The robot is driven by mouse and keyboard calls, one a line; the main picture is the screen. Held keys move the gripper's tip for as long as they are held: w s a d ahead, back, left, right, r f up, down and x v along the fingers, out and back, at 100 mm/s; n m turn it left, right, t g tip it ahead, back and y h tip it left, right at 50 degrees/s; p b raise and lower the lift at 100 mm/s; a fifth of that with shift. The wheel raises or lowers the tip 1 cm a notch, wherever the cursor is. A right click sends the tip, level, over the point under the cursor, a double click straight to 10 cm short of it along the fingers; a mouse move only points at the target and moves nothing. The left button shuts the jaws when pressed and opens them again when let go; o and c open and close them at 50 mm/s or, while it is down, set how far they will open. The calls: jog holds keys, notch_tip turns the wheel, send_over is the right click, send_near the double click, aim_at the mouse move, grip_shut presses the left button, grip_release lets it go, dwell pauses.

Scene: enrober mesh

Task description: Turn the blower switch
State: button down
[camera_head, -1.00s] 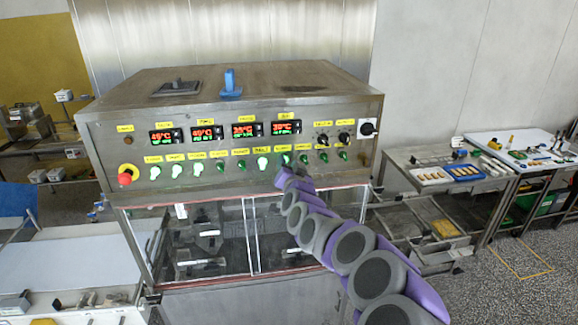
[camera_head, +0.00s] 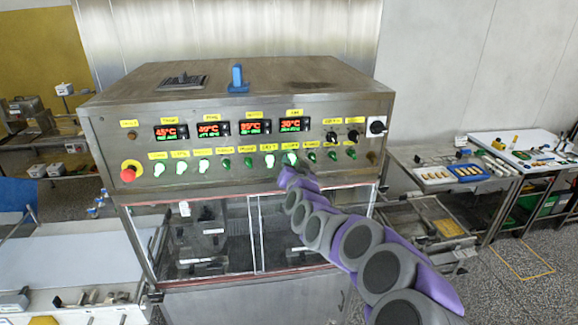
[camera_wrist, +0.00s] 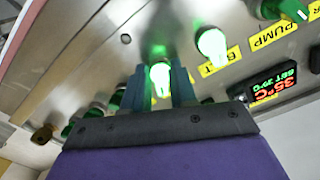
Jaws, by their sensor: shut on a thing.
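The steel control panel (camera_head: 110,140) of the machine carries a row of green switches under yellow labels. My gripper (camera_head: 286,172) reaches up to this row from below right. In the wrist view my gripper (camera_wrist: 162,82) is shut on a brightly lit green switch (camera_wrist: 160,74), with one finger on each side. The same lit switch shows in the head view (camera_head: 291,158), just above my gripper. I cannot read its label, so I cannot tell from that whether it is the blower switch. A lit neighbouring switch (camera_wrist: 212,46) sits beside the BELT label.
Red-digit displays (camera_head: 294,124) sit above the switches. A red emergency button (camera_head: 128,173) is at the panel's left, and dark knobs (camera_head: 353,136) are at the right. Clear guard panels (camera_head: 223,235) hang below. A side table (camera_head: 430,188) with trays stands at the right.

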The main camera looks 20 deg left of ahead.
jog(key=n, duration=0.1)
jog(key=n+b, duration=0.1)
jog(key=n, duration=0.3)
jog(key=shift+d+r, duration=0.25)
jog(key=shift+d, duration=0.05)
jog(key=shift+r+n+b, duration=0.1)
jog(key=shift+n+b, duration=0.35)
jog(key=shift+n, duration=0.45)
jog(key=shift+a, duration=0.1)
jog(key=shift+r, duration=0.1)
jog(key=c, duration=1.4)
grip_release()
jog(key=shift+o, duration=1.2)
jog(key=shift+s, duration=0.25)
jog(key=shift+w, duration=0.1)
jog(key=shift+f, duration=0.25)
